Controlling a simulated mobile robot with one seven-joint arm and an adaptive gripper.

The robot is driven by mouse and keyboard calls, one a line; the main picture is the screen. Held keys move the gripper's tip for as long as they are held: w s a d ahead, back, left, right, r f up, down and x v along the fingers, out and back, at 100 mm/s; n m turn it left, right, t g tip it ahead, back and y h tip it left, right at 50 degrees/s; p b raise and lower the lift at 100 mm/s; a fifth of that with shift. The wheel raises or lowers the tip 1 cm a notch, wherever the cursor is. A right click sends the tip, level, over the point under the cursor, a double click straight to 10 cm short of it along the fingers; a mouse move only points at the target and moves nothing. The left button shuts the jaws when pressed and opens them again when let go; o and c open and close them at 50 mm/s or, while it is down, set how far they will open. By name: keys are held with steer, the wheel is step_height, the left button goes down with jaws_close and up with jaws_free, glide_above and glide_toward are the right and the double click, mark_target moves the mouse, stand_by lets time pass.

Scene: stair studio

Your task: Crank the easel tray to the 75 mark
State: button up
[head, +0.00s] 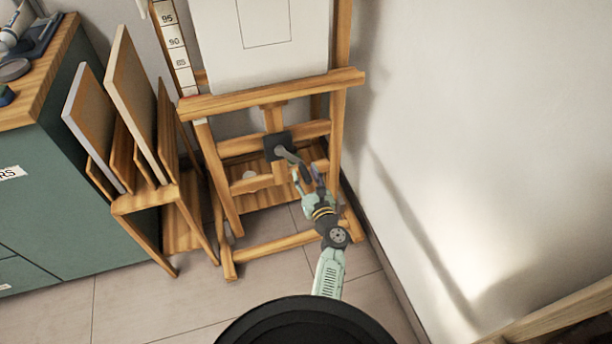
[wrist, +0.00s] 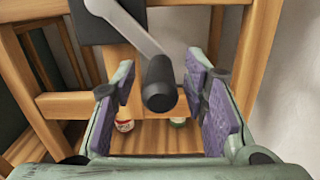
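The wooden easel stands ahead, with its tray (head: 275,95) a ledge under a white canvas (head: 262,45). My gripper (head: 308,176) is open at the knob. In the wrist view the knob appears between the purple-padded fingers (wrist: 165,90), with gaps on both sides.
A wooden rack (head: 147,200) with upright panels stands left of the easel, beside a green cabinet (head: 75,190). A white wall (head: 480,130) is close on the right. Small jars (wrist: 177,122) lie behind the crank. Tiled floor (head: 130,300) is clear in front.

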jaws_close()
stand_by(0.7)
